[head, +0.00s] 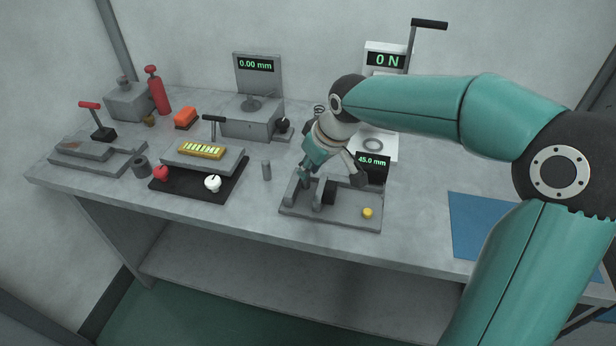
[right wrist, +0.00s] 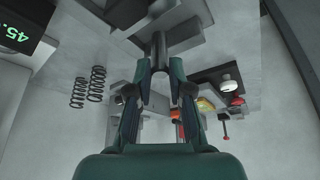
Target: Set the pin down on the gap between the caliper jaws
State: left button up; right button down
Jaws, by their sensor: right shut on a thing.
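The caliper (head: 345,212) is a grey bench fixture with upright jaws (head: 318,194), a dark block, a yellow button and a display (head: 372,162) reading 45.0 mm. My right gripper (head: 307,172) is low over the left part of the caliper, by the jaws. In the right wrist view, the right gripper (right wrist: 160,68) is shut on a grey cylindrical pin (right wrist: 158,46) held between its fingertips. In the head view, the gripper hides the pin, and I cannot tell whether it touches the jaws. My left gripper is out of view.
A black mat (head: 190,188) holds a fixture with a yellow block. A 0.00 mm gauge (head: 252,122) and a 0 N display (head: 386,60) stand behind. A blue mat (head: 476,225) lies right. Springs (right wrist: 96,84) show in the wrist view.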

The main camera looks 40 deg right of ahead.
jog(key=shift+f, duration=1.25)
jog(key=shift+f, duration=0.1)
jog(key=c, duration=1.1)
grip_release()
jog(key=shift+o, duration=0.2)
jog(key=shift+s+r, duration=0.15)
jog(key=shift+r, duration=0.45)
jog(key=p+v, duration=0.1)
jog(key=v, duration=1)
